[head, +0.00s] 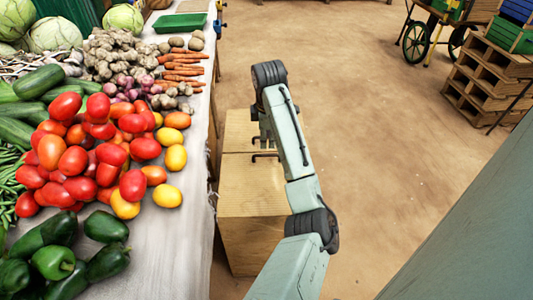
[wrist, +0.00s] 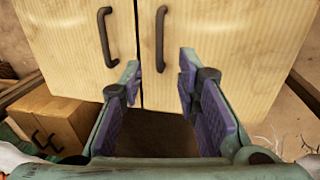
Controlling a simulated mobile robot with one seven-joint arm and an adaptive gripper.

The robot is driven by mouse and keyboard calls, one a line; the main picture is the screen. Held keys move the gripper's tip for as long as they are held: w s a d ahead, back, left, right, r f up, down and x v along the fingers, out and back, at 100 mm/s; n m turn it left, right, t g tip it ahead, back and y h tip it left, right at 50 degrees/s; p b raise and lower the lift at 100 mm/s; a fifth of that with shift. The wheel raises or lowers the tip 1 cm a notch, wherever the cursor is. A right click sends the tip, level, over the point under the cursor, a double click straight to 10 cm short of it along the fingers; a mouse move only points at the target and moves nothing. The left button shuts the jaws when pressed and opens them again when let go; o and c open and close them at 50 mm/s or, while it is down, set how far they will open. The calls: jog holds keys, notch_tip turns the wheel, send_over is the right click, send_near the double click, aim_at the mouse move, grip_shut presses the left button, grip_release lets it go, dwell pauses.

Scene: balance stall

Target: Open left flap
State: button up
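A pale wooden box (head: 250,205) stands on the ground beside the stall table in the head view. Its two flaps meet at a seam and both look closed. In the wrist view, the picture-left flap (wrist: 65,45) has a dark handle (wrist: 107,37), and the picture-right flap (wrist: 235,50) has another dark handle (wrist: 160,38) near the seam. My gripper (wrist: 159,72) is open and empty. Its purple-padded fingers are at the flaps' lower edge in the wrist picture, below the picture-right handle. Whether they touch the wood I cannot tell. My arm hides part of the box in the head view.
The stall table (head: 180,245), loaded with tomatoes (head: 85,150) and other vegetables, borders the box on the left. Another wooden box with dark handles (wrist: 60,120) shows at lower left in the wrist view. Pallets (head: 490,85) stand far right. Open ground (head: 370,130) lies right of my arm.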

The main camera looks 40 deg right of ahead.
jog(key=f, duration=0.2)
jog(key=w+f, duration=0.1)
jog(key=f, duration=0.2)
jog(key=d+f, duration=0.1)
jog(key=f, duration=0.2)
jog(key=shift+w+f, duration=0.2)
jog(key=shift+w, duration=0.05)
jog(key=shift+c, duration=0.6)
grip_shut()
